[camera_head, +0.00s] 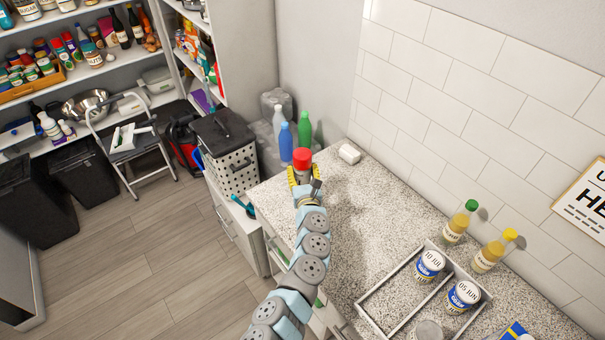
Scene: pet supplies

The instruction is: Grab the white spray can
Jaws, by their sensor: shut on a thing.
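My gripper (304,180) is at the far end of the counter, its yellow-edged fingers on either side of a red-capped can (302,157). It is shut on this can, which stands about upright. The red top shows above the fingers; most of the body is hidden by the gripper, so I cannot tell its colour or whether its base touches the counter. No other white spray can is clearly seen.
Behind the can are a blue bottle (286,143), a green bottle (305,129) and a white bottle (279,122). A small white object (349,153) lies to the right. A divided tray (372,318) with tubs stands nearer on the speckled counter (375,215), whose middle is clear.

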